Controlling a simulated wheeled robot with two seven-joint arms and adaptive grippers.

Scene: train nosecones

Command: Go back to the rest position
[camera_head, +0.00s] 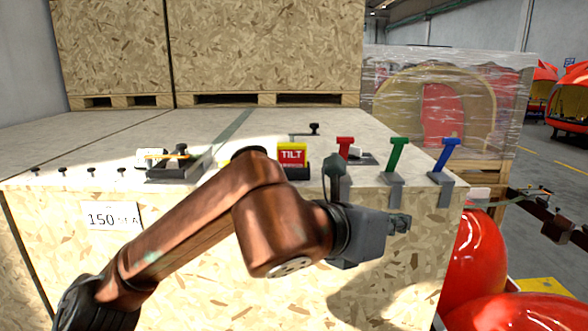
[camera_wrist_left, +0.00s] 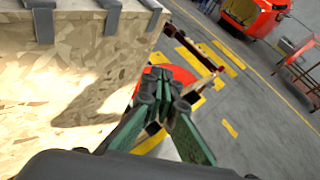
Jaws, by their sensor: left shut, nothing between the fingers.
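My left gripper (camera_head: 400,223) is shut and empty in front of the wooden crate's (camera_head: 250,275) front face, near its right end. Its arm comes in from the lower left and hides part of the crate's top edge. In the left wrist view the green fingers of the left gripper (camera_wrist_left: 172,100) meet at their tips, beside the crate's corner, with red and yellow shapes beyond. My right gripper is not in view.
A red lever (camera_head: 343,147), a green lever (camera_head: 396,154) and a blue lever (camera_head: 445,154) stand along the crate's front edge, close above the gripper. A yellow and red TILT block (camera_head: 291,156) sits left of them. Glossy red nosecones (camera_head: 478,260) lie at the lower right.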

